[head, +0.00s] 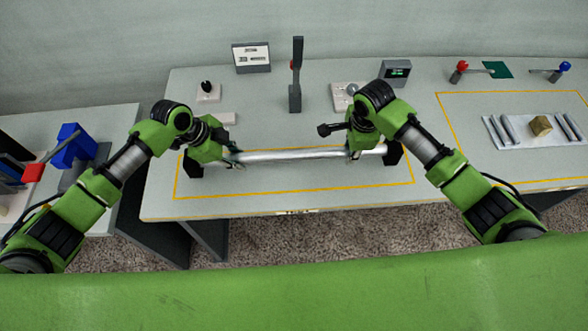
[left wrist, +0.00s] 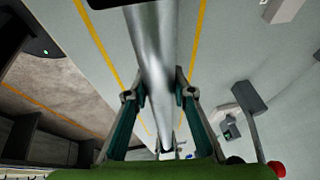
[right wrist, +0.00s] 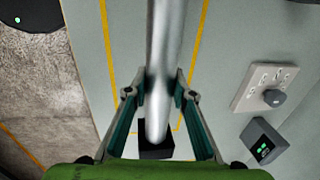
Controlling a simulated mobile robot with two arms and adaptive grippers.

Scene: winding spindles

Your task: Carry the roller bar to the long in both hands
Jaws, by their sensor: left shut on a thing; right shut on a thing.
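The roller bar (head: 293,155) is a long silvery cylinder lying level, left to right, over the front of the middle table. My left gripper (head: 236,158) is shut on its left part and my right gripper (head: 353,153) on its right part. The wrist views show the fingers on both sides of the bar, in the left (left wrist: 150,50) and the right (right wrist: 165,40). A dark support block (head: 193,165) is at the bar's left end and another (head: 394,152) at its right end. I cannot tell whether the bar rests on them.
A yellow outline (head: 290,191) surrounds the bar area on the table. Behind stand a dark upright post (head: 297,80), a sign (head: 251,57) and a display box (head: 396,73). To the right, a pale tray (head: 491,133) holds grey rods and a brass block (head: 540,126).

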